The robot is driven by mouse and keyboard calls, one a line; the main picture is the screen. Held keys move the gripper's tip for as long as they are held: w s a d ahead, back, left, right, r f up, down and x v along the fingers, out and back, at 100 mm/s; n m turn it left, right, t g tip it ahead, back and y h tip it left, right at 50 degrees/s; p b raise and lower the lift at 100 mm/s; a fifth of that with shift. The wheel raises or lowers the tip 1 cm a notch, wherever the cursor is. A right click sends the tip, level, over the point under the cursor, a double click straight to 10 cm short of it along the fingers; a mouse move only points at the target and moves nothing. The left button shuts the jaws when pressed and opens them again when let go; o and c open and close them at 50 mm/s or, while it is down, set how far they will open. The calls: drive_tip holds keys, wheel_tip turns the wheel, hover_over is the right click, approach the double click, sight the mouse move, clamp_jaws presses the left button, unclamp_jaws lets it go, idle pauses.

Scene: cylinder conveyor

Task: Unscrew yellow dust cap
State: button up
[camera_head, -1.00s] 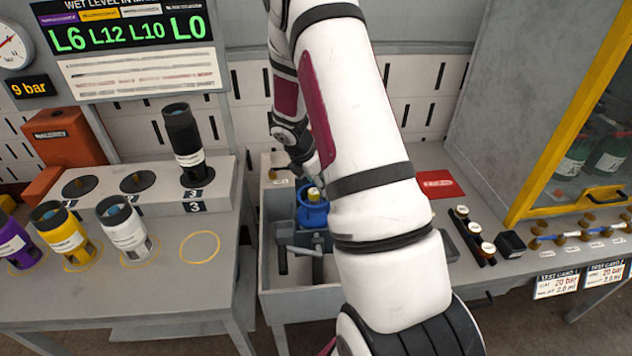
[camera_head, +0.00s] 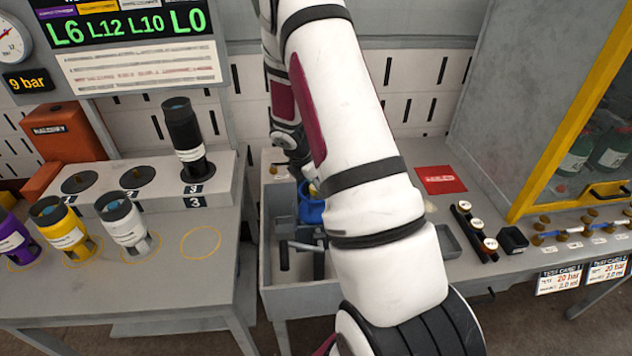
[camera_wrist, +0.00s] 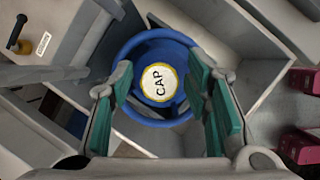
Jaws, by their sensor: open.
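The yellow dust cap (camera_wrist: 159,81) shows in the wrist view as a round disc with a yellow rim and a white face lettered CAP. It sits in the middle of a blue round collar (camera_wrist: 146,40). My gripper (camera_wrist: 160,88) is open, its green-padded fingers on the left and right of the cap and apart from it. In the head view, the blue part (camera_head: 312,210) stands in a grey bin, and a small yellow bit of the cap (camera_head: 312,190) shows beside my arm. My arm hides much of the gripper there.
The grey bin's wall (camera_head: 268,235) surrounds the blue part. Purple, yellow (camera_head: 66,243) and white (camera_head: 128,236) cylinders stand on the left table, with a black one (camera_head: 184,140) on the raised block. A yellow-framed cabinet (camera_head: 545,110) stands right.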

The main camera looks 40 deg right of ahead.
idle(0.8)
clamp_jaws()
drive_tip(key=shift+s+r+n+t+p, duration=0.1)
drive_tip(key=shift+s+n+t+p, duration=0.2)
drive_tip(key=shift+n+p, duration=0.55)
drive_tip(key=n+t+p, duration=0.1)
drive_tip(key=n+p, duration=0.1)
drive_tip(key=shift+p, duration=0.3)
drive_tip(key=shift+n+t+y+p, duration=0.3)
drive_tip(key=shift+n+t+p, duration=0.1)
drive_tip(key=shift+n+p, duration=0.65)
drive_tip(key=shift+w, duration=0.3)
